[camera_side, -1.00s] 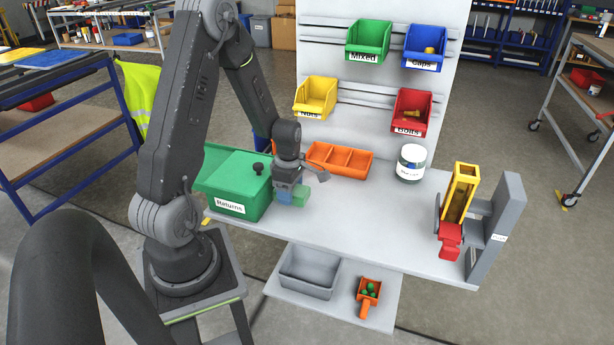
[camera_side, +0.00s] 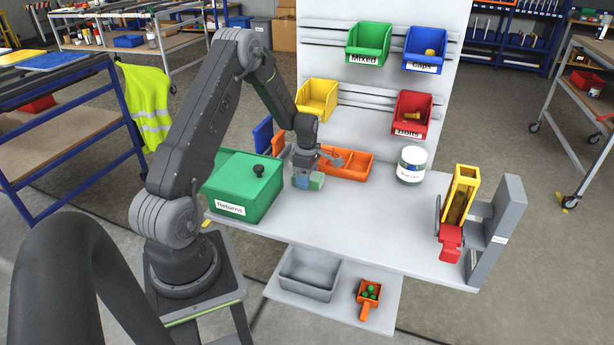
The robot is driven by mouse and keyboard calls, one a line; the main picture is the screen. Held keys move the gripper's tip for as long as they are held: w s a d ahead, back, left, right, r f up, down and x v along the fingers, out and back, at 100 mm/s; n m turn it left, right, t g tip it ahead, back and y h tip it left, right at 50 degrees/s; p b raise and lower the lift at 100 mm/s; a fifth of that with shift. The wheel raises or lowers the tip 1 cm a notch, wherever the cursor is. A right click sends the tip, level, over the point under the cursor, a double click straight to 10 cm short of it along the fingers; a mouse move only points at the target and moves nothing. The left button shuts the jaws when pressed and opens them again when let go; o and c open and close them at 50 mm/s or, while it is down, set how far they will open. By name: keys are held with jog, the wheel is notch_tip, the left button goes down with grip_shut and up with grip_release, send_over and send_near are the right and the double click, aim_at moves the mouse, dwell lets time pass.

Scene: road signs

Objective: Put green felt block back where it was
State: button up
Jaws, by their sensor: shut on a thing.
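The green felt block (camera_side: 317,181) is a small green piece at my gripper's tip, to the right of the green Returns box. My gripper (camera_side: 308,180) is shut on it and points down over the left part of the grey bench. I cannot tell whether the block touches the bench top or hangs just above it. A blue part (camera_side: 300,181) shows right beside the block, at the gripper's end. The gripper hides part of the block.
The lidded green Returns box (camera_side: 243,186) stands left of my gripper. An orange divided tray (camera_side: 347,164) lies close behind and right. A white labelled jar (camera_side: 411,165) and a yellow dispenser (camera_side: 460,193) stand farther right. The bench's middle front (camera_side: 350,220) is clear.

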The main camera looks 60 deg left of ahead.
jog(key=shift+f, duration=0.15)
jog(key=o, duration=0.9)
notch_tip(320, 180, up, 8)
jog(key=shift+f, duration=0.1)
dwell(0.3)
